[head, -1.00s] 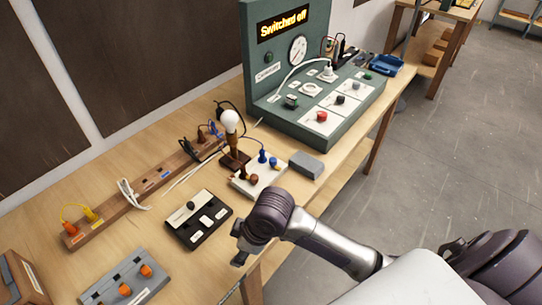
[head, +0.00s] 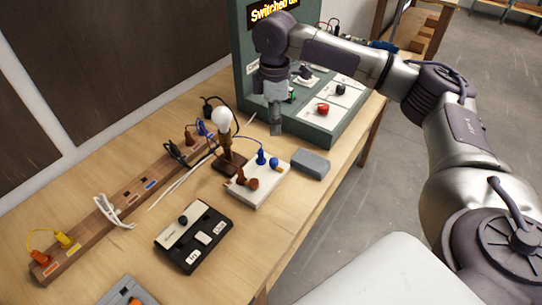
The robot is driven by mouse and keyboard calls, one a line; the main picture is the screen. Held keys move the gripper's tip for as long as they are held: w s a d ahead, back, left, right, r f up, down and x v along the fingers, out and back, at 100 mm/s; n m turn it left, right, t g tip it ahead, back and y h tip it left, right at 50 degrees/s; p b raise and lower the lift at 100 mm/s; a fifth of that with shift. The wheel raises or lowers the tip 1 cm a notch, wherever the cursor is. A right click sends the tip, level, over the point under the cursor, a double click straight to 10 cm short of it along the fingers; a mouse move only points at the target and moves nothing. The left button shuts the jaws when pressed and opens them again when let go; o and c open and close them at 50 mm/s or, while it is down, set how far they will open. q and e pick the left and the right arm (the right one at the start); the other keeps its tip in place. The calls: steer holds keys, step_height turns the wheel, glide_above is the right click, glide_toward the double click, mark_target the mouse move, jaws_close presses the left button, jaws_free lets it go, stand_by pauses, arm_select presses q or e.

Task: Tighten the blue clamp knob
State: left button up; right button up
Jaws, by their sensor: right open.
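The white terminal block (head: 262,190) sits on the bench near its front edge. Two blue parts stand on its right half. One is a taller blue piece (head: 261,157) with a blue wire running to it. The other is a short blue knob (head: 274,162) beside it. Two brown parts (head: 247,181) stand on the left half. My right gripper (head: 276,125) points down, open, above and behind the block, in front of the green panel's left part. It appears apart from the blue knob. Its jaw gap is hard to see. My left gripper is not in view.
A lamp with a white bulb (head: 222,120) stands just left of the block. A grey block (head: 311,164) lies to its right. The green panel (head: 330,128) stands behind. A black switch box (head: 194,236) and a wooden socket strip (head: 113,208) lie to the left.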

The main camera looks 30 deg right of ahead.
mark_target(274, 160)
step_height(274, 160, down, 12)
steer(key=shift+s+p, duration=0.1)
steer(key=shift+p, duration=0.75)
steer(key=shift+f, duration=0.7)
jaws_close()
